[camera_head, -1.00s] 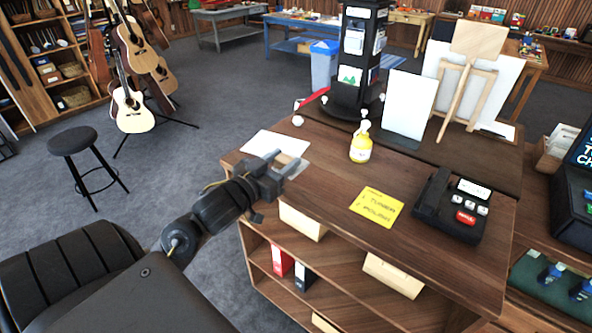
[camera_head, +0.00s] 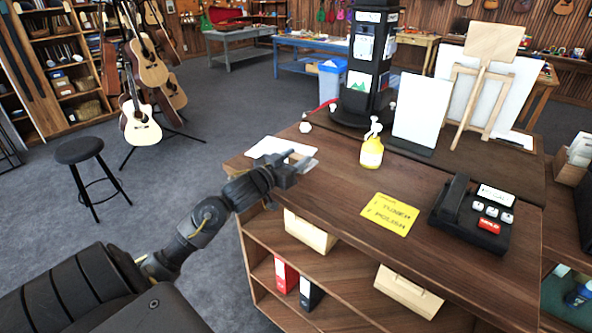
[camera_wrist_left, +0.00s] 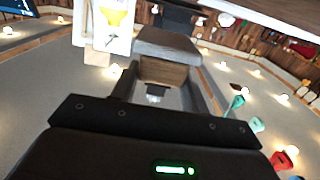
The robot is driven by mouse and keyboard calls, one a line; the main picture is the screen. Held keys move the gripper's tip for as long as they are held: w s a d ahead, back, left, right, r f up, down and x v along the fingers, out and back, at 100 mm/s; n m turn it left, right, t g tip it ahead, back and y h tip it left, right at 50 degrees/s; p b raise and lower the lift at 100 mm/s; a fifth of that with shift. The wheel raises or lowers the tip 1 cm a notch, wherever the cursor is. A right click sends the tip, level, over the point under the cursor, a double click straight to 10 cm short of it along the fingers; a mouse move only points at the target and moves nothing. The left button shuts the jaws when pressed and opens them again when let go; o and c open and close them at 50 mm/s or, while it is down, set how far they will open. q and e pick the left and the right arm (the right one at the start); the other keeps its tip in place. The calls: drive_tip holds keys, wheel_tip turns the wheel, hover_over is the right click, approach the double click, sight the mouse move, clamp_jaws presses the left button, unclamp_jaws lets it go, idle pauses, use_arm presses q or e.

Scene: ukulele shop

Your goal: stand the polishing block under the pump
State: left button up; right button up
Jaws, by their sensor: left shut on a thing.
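The pump is the white top (camera_head: 375,127) of a yellow bottle (camera_head: 372,152) standing upright on the wooden counter. My left gripper (camera_head: 295,168) is at the counter's left end, in front of a white sheet and well left of the bottle. It is shut on the polishing block, which shows in the left wrist view as a piece with a grey side (camera_wrist_left: 168,42) and a wood-brown part between the fingers. In the head view the block is mostly hidden by the fingers. The block is apart from the bottle. My right gripper is not in view.
A yellow note (camera_head: 390,214) and a black device with buttons (camera_head: 474,214) lie on the counter's front right. The white sheet (camera_head: 268,146) lies at its left end. A black display tower (camera_head: 366,75) and a white board (camera_head: 420,108) stand behind the bottle. Bare counter lies between gripper and bottle.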

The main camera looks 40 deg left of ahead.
use_arm(q)
drive_tip(key=shift+w+a+f, duration=0.15)
drive_tip(key=shift+w+f, duration=0.15)
drive_tip(key=shift+f, duration=0.05)
drive_tip(key=f, duration=0.1)
drive_tip(key=f+p, duration=0.2)
drive_tip(key=shift+w+a+f, duration=0.15)
drive_tip(key=shift+w+a, duration=0.15)
drive_tip(key=shift+w, duration=0.1)
drive_tip(key=shift+s+d+f, duration=0.1)
drive_tip(key=shift+f, duration=0.1)
drive_tip(key=shift+f, duration=0.2)
drive_tip(key=o, duration=1)
